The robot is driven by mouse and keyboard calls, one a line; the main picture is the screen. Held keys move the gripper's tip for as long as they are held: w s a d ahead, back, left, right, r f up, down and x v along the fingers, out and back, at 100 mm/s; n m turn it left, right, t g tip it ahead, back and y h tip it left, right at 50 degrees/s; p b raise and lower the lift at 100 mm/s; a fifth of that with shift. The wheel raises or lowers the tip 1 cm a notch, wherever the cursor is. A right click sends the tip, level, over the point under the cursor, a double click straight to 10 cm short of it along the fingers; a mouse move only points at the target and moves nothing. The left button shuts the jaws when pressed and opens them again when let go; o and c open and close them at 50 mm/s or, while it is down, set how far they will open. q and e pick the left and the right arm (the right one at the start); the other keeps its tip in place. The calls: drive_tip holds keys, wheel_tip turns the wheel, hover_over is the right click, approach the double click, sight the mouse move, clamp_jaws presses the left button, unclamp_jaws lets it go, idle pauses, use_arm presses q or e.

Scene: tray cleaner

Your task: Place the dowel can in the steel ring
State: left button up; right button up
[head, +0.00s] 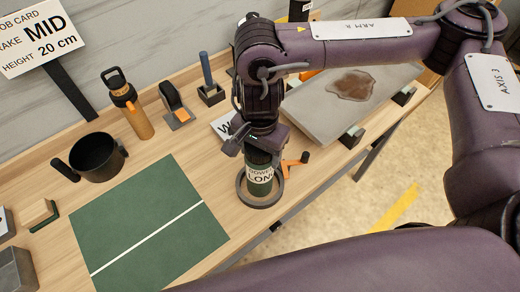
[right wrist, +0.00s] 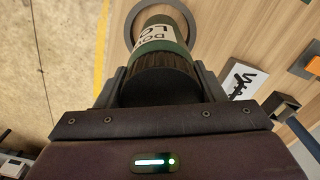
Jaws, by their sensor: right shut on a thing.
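The dowel can (head: 260,172) is green with a white label and stands about upright. My right gripper (head: 259,145) is shut on its upper part from above. The dark lid end of the can (right wrist: 158,84) shows between the fingers of my right gripper (right wrist: 158,88) in the right wrist view. The steel ring (head: 243,197) lies near the table's front edge, around the can's lower end. The ring (right wrist: 130,28) also shows past the can's far end in the right wrist view. I cannot tell whether the can's bottom touches the table. My left gripper is not in view.
An orange-handled tool (head: 291,166) lies close right of the ring. A green mat (head: 150,225) with a white line is to the left.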

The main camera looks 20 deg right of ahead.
drive_tip(key=o, duration=1.1)
drive_tip(key=shift+s+f, duration=0.1)
drive_tip(key=shift+f, duration=0.05)
drive_tip(key=o, duration=0.4)
drive_tip(key=shift+r, duration=0.25)
wheel_tip(320, 180, up, 12)
drive_tip(key=shift+f, duration=0.1)
